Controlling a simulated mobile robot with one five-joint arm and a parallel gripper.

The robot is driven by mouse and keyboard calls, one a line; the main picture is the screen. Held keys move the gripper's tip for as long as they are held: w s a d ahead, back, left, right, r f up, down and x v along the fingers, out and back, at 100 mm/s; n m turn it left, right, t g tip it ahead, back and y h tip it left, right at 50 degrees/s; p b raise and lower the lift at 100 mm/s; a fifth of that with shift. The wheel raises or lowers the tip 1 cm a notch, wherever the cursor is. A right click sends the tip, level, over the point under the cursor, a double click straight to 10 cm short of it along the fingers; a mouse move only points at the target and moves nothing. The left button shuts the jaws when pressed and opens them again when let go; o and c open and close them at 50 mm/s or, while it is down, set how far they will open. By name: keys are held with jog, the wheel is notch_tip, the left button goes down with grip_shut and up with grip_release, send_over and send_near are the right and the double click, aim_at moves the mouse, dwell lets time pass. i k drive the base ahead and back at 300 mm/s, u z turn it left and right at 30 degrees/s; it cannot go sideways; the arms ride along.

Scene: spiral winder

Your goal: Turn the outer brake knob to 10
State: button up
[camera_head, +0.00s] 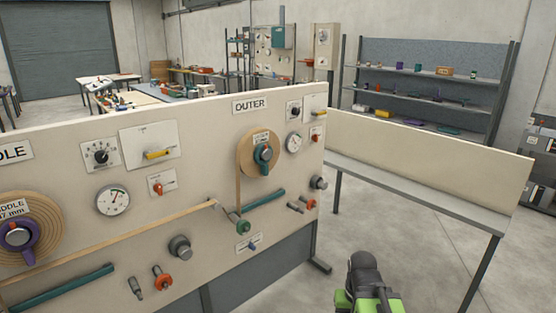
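The panel section labelled OUTER (250,104) is at the right end of a long beige panel. A black dial knob (294,111) sits on a small white scale plate at its upper right. It could be the outer brake knob, but its lettering and pointer setting are too small to read. A round white gauge (294,143) is just below it. A grey knob (319,183) is lower on the same section. My gripper (367,295), green and black, is at the bottom edge, well below and right of the panel, touching no knob. Its fingertips are not clearly visible.
The outer spool (246,160) and a teal bar (264,199) are left of the knobs. A similar middle section has its own dial knob (101,154) and gauge (113,201). A table with a beige back board (430,160) stands right. Grey floor (300,287) is open around my gripper.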

aim_at(295, 111)
jog(key=u, duration=0.6)
jog(key=i, duration=1.4)
jog(key=u, duration=0.45)
